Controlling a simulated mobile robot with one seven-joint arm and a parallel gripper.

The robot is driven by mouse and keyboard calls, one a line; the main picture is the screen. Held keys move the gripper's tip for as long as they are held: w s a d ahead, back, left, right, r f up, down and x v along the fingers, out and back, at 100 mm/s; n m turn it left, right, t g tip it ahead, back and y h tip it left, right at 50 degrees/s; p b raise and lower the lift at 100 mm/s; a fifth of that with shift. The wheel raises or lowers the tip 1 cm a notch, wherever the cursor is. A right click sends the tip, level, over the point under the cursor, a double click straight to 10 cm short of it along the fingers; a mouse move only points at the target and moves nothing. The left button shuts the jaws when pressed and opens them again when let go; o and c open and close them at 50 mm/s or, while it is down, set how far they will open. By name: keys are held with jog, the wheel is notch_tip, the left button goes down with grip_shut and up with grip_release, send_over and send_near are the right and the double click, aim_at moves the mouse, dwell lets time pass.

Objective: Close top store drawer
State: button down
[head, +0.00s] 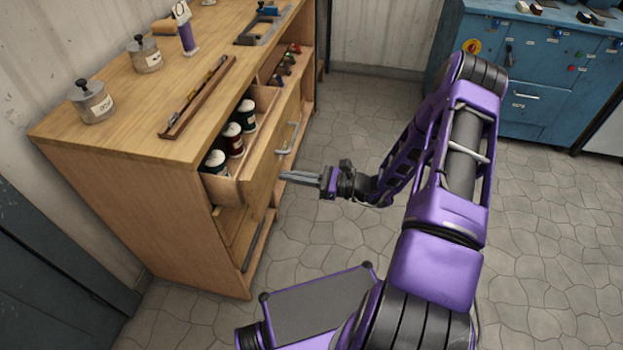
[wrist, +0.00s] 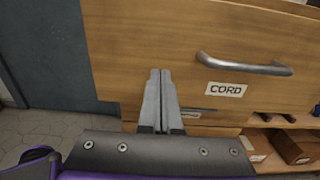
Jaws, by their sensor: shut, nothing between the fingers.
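The top drawer (head: 264,172) of the wooden cabinet stands pulled out, with several dark, white-lidded jars (head: 233,139) in it. Its plain wooden front shows in the wrist view (wrist: 140,35), with a grey bar handle (wrist: 245,67) and a label reading CORD (wrist: 226,89). My gripper (head: 283,176) is shut and empty, with its fingers pointing at the drawer front, left of the handle in the wrist view (wrist: 160,72). The fingertips are very close to the front; I cannot tell if they touch it.
The wooden cabinet's top (head: 115,137) carries lidded pots (head: 92,101), a purple bottle (head: 187,37) and a narrow tray (head: 198,97). Open shelving with small items lies beyond the drawer. A blue cabinet (head: 537,70) stands at the back right.

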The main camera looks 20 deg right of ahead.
aim_at(224, 164)
jog(key=shift+x, duration=1.3)
jog(key=b+x, duration=0.1)
jog(key=x, duration=1.1)
jog(key=shift+w+a, duration=0.1)
jog(key=shift+a, duration=0.15)
jog(key=shift+r, duration=0.1)
jog(key=shift+w+a+r, duration=0.1)
